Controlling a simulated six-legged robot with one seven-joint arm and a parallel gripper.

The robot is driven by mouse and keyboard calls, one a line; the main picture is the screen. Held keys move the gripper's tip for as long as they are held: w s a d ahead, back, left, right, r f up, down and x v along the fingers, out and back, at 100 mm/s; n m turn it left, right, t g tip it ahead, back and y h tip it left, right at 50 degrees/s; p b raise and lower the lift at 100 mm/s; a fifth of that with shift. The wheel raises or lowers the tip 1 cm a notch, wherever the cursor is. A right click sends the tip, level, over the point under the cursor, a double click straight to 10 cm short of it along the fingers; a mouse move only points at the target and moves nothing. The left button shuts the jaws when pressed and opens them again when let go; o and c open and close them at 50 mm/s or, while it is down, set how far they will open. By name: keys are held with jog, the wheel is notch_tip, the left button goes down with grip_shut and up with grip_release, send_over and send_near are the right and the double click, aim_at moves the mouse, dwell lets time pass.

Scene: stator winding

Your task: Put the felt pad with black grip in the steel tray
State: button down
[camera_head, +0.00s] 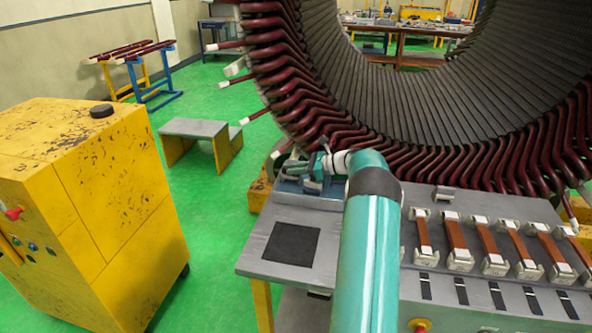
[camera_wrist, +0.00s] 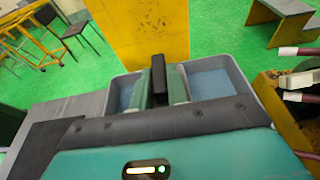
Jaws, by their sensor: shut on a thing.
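My gripper (camera_wrist: 159,88) is shut on the black grip (camera_wrist: 158,74), which stands upright between the two teal fingers. The felt pad under the grip is hidden by my fingers and wrist. The grey steel tray (camera_wrist: 212,84), with a bluish floor, lies below and beyond my fingers in the wrist view, showing on both sides of them. I cannot tell whether the pad touches the tray floor. In the head view my gripper (camera_head: 322,168) is at the far left corner of the grey table, over the bluish tray (camera_head: 312,202), partly hidden by my arm.
A dark square mat (camera_head: 292,243) lies on the grey table (camera_head: 258,222) in front of the tray. Several brown strips in pale holders (camera_head: 456,240) stand at right. The large stator (camera_head: 420,125) rises close behind. A yellow cabinet (camera_head: 95,200) stands left, with green floor between.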

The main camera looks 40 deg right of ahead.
jog(key=shift+f, duration=0.4)
jog(key=shift+f, duration=0.2)
jog(key=c, duration=1.4)
grip_release()
jog(key=shift+o, duration=0.2)
jog(key=shift+r, duration=0.1)
